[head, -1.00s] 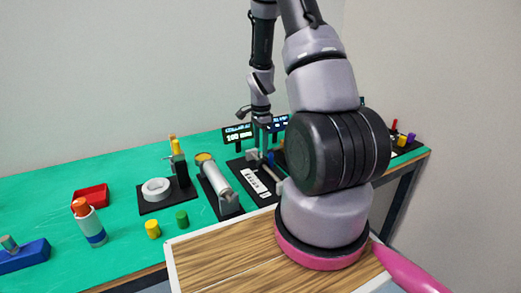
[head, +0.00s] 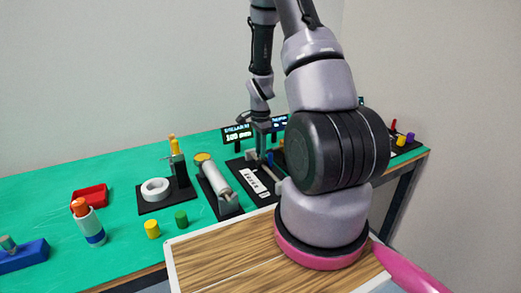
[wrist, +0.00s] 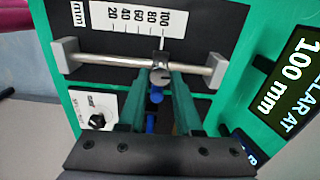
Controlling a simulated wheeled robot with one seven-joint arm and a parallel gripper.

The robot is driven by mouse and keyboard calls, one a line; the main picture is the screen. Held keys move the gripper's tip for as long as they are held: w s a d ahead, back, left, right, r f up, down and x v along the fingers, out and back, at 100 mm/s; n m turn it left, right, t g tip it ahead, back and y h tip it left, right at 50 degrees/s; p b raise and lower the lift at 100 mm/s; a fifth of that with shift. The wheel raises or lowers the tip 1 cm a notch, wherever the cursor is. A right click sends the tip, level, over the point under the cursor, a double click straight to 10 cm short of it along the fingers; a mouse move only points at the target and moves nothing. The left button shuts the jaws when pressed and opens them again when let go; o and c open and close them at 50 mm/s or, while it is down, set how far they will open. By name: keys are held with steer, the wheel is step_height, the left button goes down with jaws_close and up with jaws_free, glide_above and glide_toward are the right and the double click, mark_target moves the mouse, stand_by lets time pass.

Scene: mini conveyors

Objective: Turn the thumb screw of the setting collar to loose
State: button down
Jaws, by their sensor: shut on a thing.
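In the wrist view the setting collar (wrist: 160,60) sits on a silver rod (wrist: 105,61) near the 100 end of a mm scale. The thumb screw (wrist: 160,76) shows as a small grey round head with a dark line across it, in front of the collar. My gripper (wrist: 160,78) has its two green fingers on either side of this head, shut on it. The screw's sides are partly hidden by the fingers. In the head view my gripper (head: 262,150) points down over the black fixture, and the collar is too small to tell there.
A display (wrist: 283,80) reads collar at 100 mm. A black knob (wrist: 97,120) is on a white plate. Blue parts (wrist: 156,95) show between my fingers.

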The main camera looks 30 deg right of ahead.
steer(key=n, duration=1)
steer(key=shift+n, duration=0.3)
steer(key=n, duration=1)
steer(key=shift+n, duration=0.4)
steer(key=c, duration=0.6)
jaws_free()
